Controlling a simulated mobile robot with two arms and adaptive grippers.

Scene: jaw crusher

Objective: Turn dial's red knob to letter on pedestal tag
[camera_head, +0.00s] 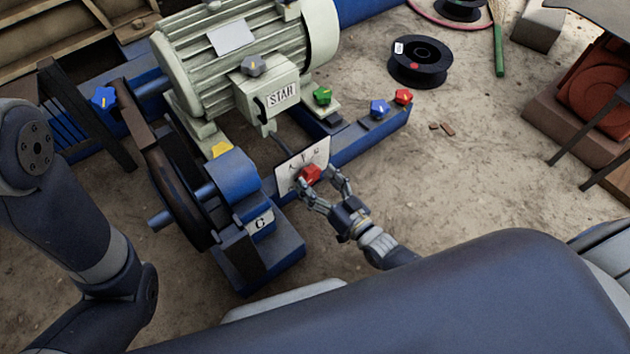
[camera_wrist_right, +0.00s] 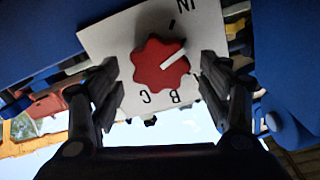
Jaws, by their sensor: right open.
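The red star-shaped knob (camera_head: 310,173) sits on a white dial plate (camera_head: 288,171) in front of the motor. In the right wrist view the knob (camera_wrist_right: 150,72) has a white pointer line slanting toward the upper right, away from the upside-down letters C and B below it on the plate (camera_wrist_right: 110,38). The pedestal tag (camera_head: 259,222) on the blue housing reads C. My right gripper (camera_head: 318,180) is open, its fingers on either side of the knob; I cannot tell whether they touch it. My left arm shows at the left, but its gripper is out of view.
The pale motor (camera_head: 235,55) with a STAR label stands behind the dial. A dark flywheel (camera_head: 180,170) is left of the tag. Green (camera_head: 322,95), blue (camera_head: 379,108) and another red knob (camera_head: 403,96) line the blue frame. A black spool (camera_head: 420,62) lies on open ground.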

